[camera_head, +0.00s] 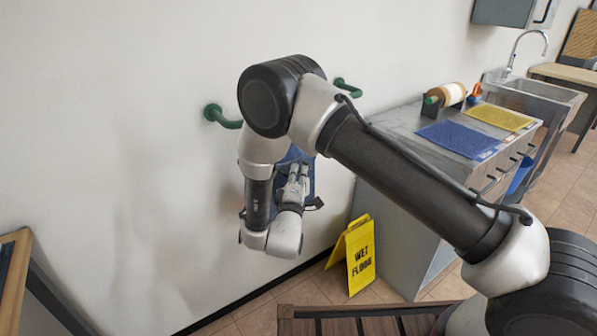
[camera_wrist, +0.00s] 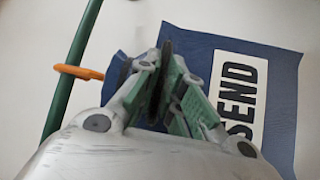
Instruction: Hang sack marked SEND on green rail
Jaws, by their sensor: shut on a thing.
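The blue sack (camera_wrist: 284,97) has a white label (camera_wrist: 238,100) reading SEND and shows at the right of the wrist view, partly behind my gripper (camera_wrist: 164,62). My gripper is shut on part of the sack near its upper left corner. The green rail (camera_wrist: 74,62) runs slantwise left of the gripper. An orange loop (camera_wrist: 86,72) reaches from the sack side across the rail; whether it fully encircles it I cannot tell. In the head view the sack (camera_head: 308,176) is largely hidden behind my arm, below the wall-mounted green rail (camera_head: 224,119).
A yellow wet floor sign (camera_head: 356,255) stands on the floor below right. A grey counter (camera_head: 430,130) with a blue mat (camera_head: 458,138), yellow mat (camera_head: 499,116) and roll dispenser (camera_head: 445,97) stands right. The wall left of the rail is bare.

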